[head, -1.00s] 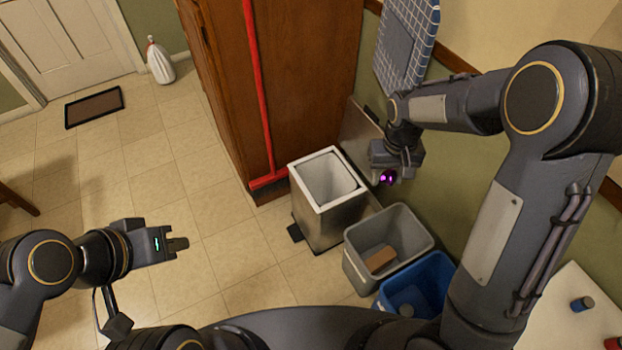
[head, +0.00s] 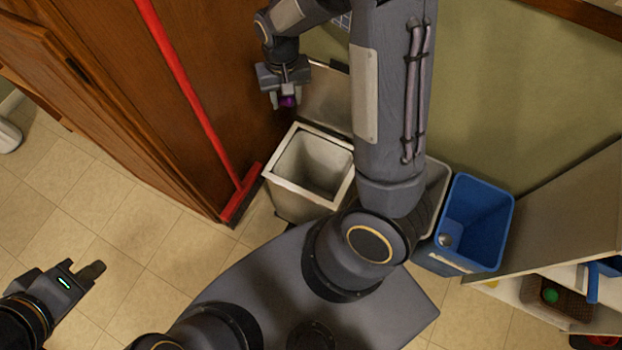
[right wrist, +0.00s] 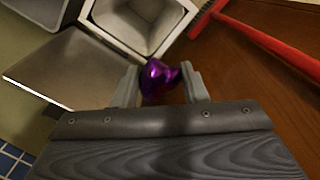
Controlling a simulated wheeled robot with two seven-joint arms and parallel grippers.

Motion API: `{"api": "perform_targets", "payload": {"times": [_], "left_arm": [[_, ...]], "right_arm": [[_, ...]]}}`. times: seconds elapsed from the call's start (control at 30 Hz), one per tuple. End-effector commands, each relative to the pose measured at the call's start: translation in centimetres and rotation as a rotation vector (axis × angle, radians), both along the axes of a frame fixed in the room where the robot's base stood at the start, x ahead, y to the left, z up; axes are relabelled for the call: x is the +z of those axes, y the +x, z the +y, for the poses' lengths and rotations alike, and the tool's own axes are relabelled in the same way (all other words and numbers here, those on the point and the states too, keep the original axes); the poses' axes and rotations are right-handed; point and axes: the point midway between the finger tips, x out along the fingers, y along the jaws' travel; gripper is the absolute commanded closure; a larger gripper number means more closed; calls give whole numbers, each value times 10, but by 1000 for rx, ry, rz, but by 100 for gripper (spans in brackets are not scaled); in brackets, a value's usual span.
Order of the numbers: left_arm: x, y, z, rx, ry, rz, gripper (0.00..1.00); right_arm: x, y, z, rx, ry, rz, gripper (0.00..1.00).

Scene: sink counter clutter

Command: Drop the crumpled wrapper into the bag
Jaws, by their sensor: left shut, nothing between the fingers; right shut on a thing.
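The crumpled wrapper, shiny purple, is between the fingertips of my right gripper (head: 287,93). The wrapper (right wrist: 158,77) shows clearly in the right wrist view, pinched by both fingers. The gripper is shut on it, beside the raised lid at the back of an open pedal bin (head: 272,182). In the head view, wrapper and gripper appear just beyond the bin's rear rim, not over its opening. The bin has a pale rim and a grey-white inside; I cannot tell whether a bag lines it. My left gripper (head: 91,271) is shut and empty over the floor at lower left.
A red broom (head: 185,80) leans on the wooden cabinet left of the bin. A blue bin (head: 480,210) stands at right, with a grey bin (head: 436,187) partly hidden behind my right arm. A white shelf unit (head: 510,290) is at lower right. Floor at left is clear.

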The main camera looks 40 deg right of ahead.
Motion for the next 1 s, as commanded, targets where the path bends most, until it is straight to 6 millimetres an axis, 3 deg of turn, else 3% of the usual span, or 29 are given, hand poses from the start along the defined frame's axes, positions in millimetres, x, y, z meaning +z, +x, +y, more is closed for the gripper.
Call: {"api": "perform_targets", "payload": {"times": [0.03,0.1,0.3,0.5,0.63,1.0], "left_arm": [[-34,0,0,0,0,0,100],[-56,0,0,0,0,0,100],[-118,0,0,0,0,-1,100],[-165,0,0,0,0,-1,100],[-180,0,0,0,0,-1,100],[-199,0,0,0,0,-1,100]], "right_arm": [[-35,-4,-8,-49,0,1,82],[-59,-8,-17,-115,1,1,82],[-128,-21,-43,-305,0,1,82],[-179,-34,-63,-463,-2,1,82],[-196,-39,-71,-525,-3,0,82],[-217,-41,-74,-559,-3,0,82]]}}
